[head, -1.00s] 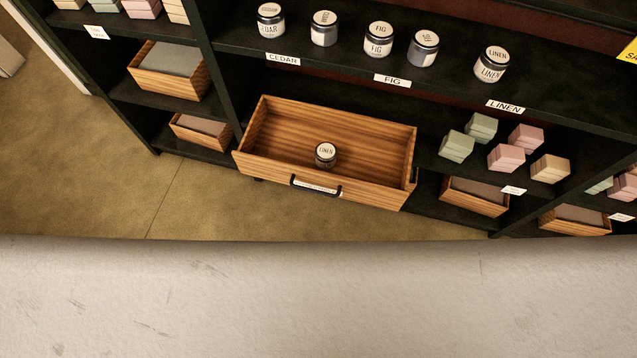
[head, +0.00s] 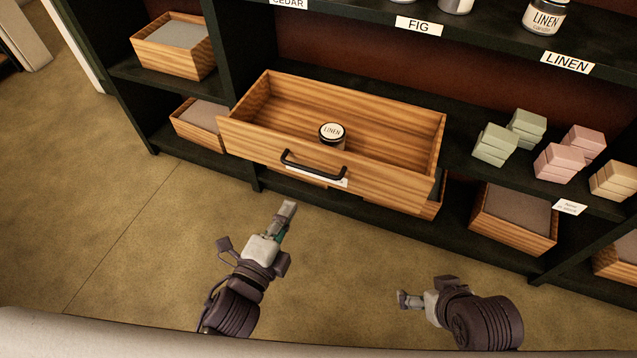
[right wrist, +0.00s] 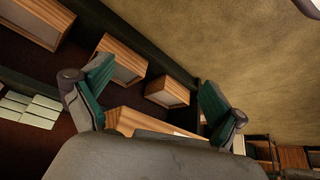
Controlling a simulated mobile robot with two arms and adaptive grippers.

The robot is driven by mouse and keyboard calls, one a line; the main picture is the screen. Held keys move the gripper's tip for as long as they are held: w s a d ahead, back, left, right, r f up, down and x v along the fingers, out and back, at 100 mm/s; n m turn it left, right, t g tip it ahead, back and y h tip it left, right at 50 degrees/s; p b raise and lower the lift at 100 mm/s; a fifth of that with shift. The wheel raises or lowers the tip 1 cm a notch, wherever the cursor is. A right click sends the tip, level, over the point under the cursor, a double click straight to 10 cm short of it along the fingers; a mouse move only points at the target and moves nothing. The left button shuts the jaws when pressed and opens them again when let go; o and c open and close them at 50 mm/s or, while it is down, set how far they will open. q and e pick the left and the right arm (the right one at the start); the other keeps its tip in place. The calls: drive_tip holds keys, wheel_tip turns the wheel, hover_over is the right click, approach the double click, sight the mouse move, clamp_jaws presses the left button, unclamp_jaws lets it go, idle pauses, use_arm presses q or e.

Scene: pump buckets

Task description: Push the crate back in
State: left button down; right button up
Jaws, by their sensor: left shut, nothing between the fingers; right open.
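The crate (head: 320,174) is a striped wooden drawer with a black handle (head: 314,165). It sticks out from the dark shelf. My right gripper (head: 404,300) is lower right in the head view, over the floor and away from the crate. In the right wrist view its two fingers (right wrist: 150,105) are spread, with nothing held between them. Wooden boxes and shelving show behind them.
Other wooden boxes sit at left (head: 173,47) and lower right (head: 512,220). Green soaps (head: 495,143) and pink soaps (head: 560,162) stand on the shelf right of the crate. Candle jars stand on the shelf above. The floor (head: 130,230) in front is clear.

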use_arm(q)
drive_tip(key=b, duration=0.1)
approach(319, 149)
drive_tip(key=w, duration=0.2)
drive_tip(key=x, duration=0.3)
drive_tip(key=b+x, duration=0.1)
drive_tip(key=shift+w+d+f, duration=0.2)
drive_tip(key=shift+w+d, duration=0.05)
drive_tip(key=shift+d, duration=0.1)
drive_tip(key=shift+w+d, duration=0.15)
drive_tip(key=shift+w, duration=0.2)
use_arm(e)
drive_tip(key=w+a+r+t+y, duration=0.1)
drive_tip(key=w+a+r+t, duration=0.2)
drive_tip(key=w+r+t, duration=0.3)
drive_tip(key=shift+w+r+y, duration=0.15)
drive_tip(key=shift+w+y, duration=0.15)
drive_tip(key=shift+w, duration=0.8)
use_arm(q)
drive_tip(key=shift+w, duration=0.1)
